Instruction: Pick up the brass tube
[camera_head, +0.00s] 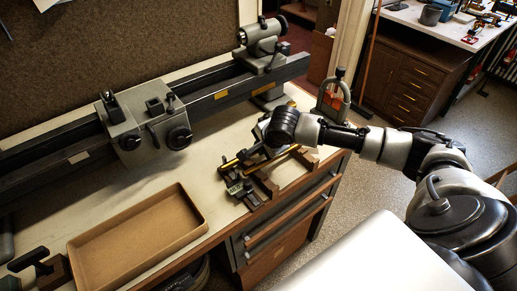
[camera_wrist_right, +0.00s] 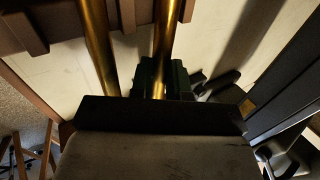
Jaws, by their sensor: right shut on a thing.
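Two slender brass tubes show side by side in the right wrist view, a left tube (camera_wrist_right: 97,45) and a right tube (camera_wrist_right: 165,40). In the head view, brass (camera_head: 284,156) shows at a low wooden rack (camera_head: 266,185) near the bench's front edge. My right gripper (camera_head: 247,168) reaches down over the rack from the right, shut on a brass tube. Its fingertips are mostly hidden by the wrist, and I cannot tell how far the tube is off the rack. My left gripper is not in view.
A lathe-like machine with a grey carriage (camera_head: 150,135) runs along the back of the bench. An empty brown tray (camera_head: 140,240) lies at front left. A clamp-like stand (camera_head: 334,95) stands at the bench's right end. Pale bench top (camera_head: 205,165) is clear between tray and rack.

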